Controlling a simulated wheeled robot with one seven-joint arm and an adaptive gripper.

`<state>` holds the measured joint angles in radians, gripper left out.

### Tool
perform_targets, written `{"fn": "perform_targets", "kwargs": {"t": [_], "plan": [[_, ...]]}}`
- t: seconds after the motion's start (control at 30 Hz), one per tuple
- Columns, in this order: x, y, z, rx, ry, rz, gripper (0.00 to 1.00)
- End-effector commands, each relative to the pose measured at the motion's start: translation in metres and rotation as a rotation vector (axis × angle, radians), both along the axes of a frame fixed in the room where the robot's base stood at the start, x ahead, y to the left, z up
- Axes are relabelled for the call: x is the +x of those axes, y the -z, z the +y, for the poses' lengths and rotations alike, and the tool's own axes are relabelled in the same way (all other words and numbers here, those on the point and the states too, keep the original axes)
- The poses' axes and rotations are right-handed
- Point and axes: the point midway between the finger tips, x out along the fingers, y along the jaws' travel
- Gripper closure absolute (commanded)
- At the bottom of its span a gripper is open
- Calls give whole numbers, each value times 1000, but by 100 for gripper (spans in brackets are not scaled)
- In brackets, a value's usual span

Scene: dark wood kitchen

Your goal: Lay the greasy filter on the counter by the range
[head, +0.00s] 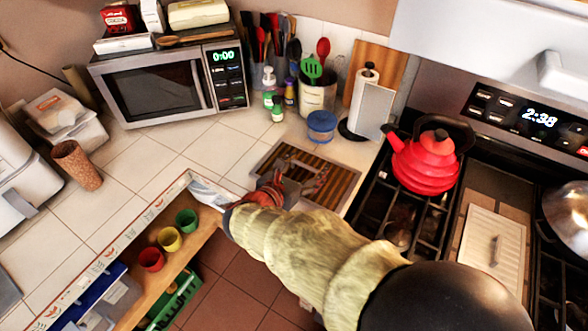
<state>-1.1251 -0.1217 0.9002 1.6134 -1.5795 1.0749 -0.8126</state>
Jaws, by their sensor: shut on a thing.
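The greasy filter (333,192) is a flat grey-framed panel with brown stripes. In the head view it is over the tiled counter (215,150), just left of the range (365,212). It looks flat, but I cannot tell if its whole underside touches the counter. My gripper (290,187) is at the filter's near left part and is shut on it. The gripper and my sleeved arm hide the near left corner of the filter.
A red kettle (428,165) stands on the range, right of the filter. A paper towel holder (367,105), a blue-lidded tub (321,126) and a utensil crock (317,93) stand behind it. A microwave (155,90) is back left. Open shelves with small cups (169,239) lie below the counter.

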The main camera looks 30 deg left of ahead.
Motion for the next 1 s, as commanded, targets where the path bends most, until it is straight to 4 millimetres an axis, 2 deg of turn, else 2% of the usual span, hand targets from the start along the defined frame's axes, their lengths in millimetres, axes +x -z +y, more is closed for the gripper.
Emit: {"fn": "perform_targets", "kwargs": {"t": [0.13,0.27,0.4,0.67,0.87,1.0], "plan": [[25,19,24,1,1,0,66],[38,43,36,-1,1,0,66],[48,58,47,1,-1,-2,66],[56,70,55,1,-1,-1,66],[58,101,57,-1,-1,0,66],[58,104,57,1,-1,-1,66]]}}
